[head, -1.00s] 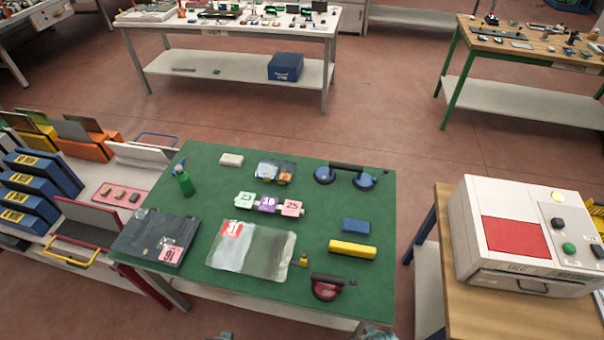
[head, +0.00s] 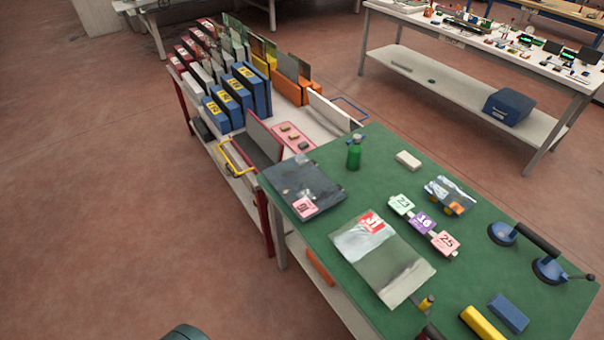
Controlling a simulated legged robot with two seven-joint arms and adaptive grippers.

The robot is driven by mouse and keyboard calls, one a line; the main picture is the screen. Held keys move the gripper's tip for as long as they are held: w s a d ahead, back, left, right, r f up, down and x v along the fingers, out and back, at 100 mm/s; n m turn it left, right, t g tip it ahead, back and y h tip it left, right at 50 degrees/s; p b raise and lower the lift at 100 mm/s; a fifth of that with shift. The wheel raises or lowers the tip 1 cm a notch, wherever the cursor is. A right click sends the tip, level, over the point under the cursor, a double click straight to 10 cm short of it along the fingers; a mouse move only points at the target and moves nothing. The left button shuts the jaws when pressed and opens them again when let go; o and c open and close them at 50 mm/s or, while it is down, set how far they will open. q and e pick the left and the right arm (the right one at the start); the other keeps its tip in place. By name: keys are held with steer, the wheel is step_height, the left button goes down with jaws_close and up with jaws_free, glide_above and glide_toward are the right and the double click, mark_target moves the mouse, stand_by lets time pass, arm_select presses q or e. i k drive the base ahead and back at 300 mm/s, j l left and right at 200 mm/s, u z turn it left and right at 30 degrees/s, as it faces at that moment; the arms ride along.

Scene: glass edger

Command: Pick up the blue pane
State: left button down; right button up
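A long rack (head: 215,152) stands left of the green table. In it are several upright blue slabs or holders (head: 217,115) with yellow labels. I cannot tell whether one of these is the blue pane or only a holder for panes. Greenish and grey panes (head: 289,65) stand in orange and yellow holders behind them. On the green table lie a dark blue-grey sheet (head: 303,184) with a pink tag and a clear grey-green pane (head: 390,264) with a red label. Neither gripper shows; only a dark rounded part, probably mine, shows at the bottom edge.
The green table (head: 330,160) also holds a green bottle (head: 354,152), number cards (head: 421,222), a blue two-cup suction lifter (head: 527,250), a blue block (head: 508,312) and a yellow bar (head: 482,323). The floor (head: 110,200) left of the rack is clear.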

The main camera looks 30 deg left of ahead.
mark_target(308, 191)
steer(key=u, duration=1.1)
